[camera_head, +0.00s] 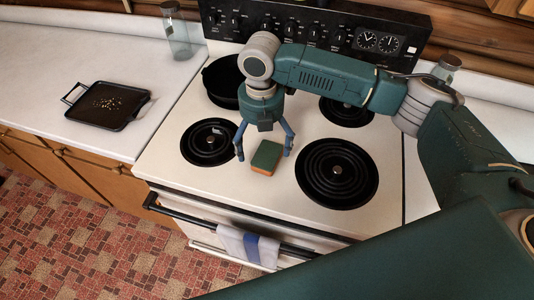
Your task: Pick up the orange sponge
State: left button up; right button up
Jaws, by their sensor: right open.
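The sponge (266,158) lies on the white stove top (225,185), between the front left and front right burners. Its top is green and its front side is orange. My right gripper (264,156) points down over the sponge with its fingers spread, one to the left and one to the right of it. The fingers appear apart from the sponge. Whether the fingertips are level with the sponge or above it is hard to tell. My left gripper is out of view.
A black pan (224,82) stands on the back left burner, beside my right wrist. A dark tray (106,105) and a glass jar (177,32) are on the left counter. A towel (247,246) hangs on the oven handle. The control panel (330,30) rises behind.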

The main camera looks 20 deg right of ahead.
aim_at(262, 153)
notch_tip(262, 153, down, 3)
jog(key=shift+s+r, duration=0.1)
jog(key=shift+c, duration=1)
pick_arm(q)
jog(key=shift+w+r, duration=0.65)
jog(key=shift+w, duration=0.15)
pick_arm(e)
jog(key=c, duration=0.6)
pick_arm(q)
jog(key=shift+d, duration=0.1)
pick_arm(e)
jog(key=shift+c, duration=0.2)
jog(key=shift+r, duration=0.65)
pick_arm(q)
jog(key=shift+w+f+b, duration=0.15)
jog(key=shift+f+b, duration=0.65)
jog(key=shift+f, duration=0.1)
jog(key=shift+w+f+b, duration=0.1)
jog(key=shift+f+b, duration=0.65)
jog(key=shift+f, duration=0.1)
pick_arm(e)
notch_tip(262, 153, up, 19)
jog(key=shift+f, duration=0.15)
jog(key=shift+o, duration=0.4)
